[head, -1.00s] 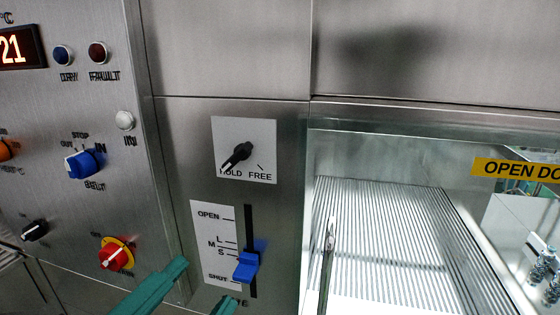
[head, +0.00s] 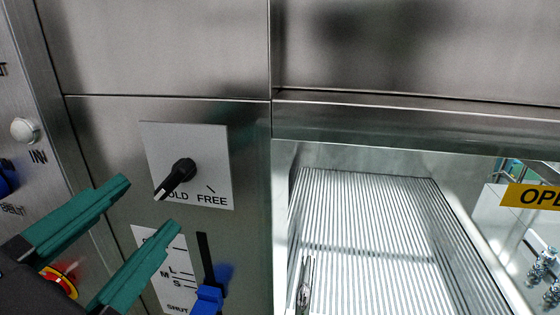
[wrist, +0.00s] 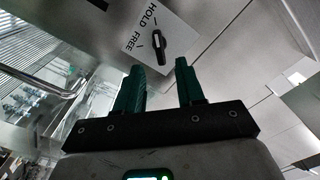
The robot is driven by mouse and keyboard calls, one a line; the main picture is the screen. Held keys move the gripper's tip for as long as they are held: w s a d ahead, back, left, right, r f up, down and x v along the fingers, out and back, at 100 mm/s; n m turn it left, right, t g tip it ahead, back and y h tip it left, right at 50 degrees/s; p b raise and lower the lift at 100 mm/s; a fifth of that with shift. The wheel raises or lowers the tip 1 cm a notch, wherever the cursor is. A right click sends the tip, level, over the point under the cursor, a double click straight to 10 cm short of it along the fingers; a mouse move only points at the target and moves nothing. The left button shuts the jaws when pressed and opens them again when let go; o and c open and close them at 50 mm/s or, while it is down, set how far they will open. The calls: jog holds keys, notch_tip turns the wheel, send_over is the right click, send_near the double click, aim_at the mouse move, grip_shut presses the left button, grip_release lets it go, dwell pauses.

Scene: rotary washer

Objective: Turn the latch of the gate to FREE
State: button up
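The latch (head: 176,178) is a black knob on a white plate (head: 215,150) marked HOLD and FREE. Its pointer slants down and left to HOLD. In the wrist view the latch (wrist: 159,46) lies just beyond the fingertips, roughly ahead of the gap between them. My gripper (head: 148,205) has two green fingers, spread apart and empty, below and left of the latch, not visibly touching it. The gripper also shows in the wrist view (wrist: 160,68). The gate's slider, a blue handle (head: 208,298), sits low in its slot near SHUT, and my lower finger covers part of its scale.
A red and yellow switch (head: 62,280) is partly hidden behind my gripper. A white button (head: 24,130) is on the panel at left. At right, a glazed opening shows a ribbed conveyor (head: 370,240) and a yellow OPEN sign (head: 535,196). The steel above the latch plate is bare.

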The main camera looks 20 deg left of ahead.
aim_at(172, 182)
jog(key=x, duration=0.4)
jog(key=shift+w+a+p, duration=0.1)
jog(key=shift+w+p, duration=0.25)
jog(key=shift+w, duration=0.05)
jog(key=shift+c, duration=0.4)
grip_shut()
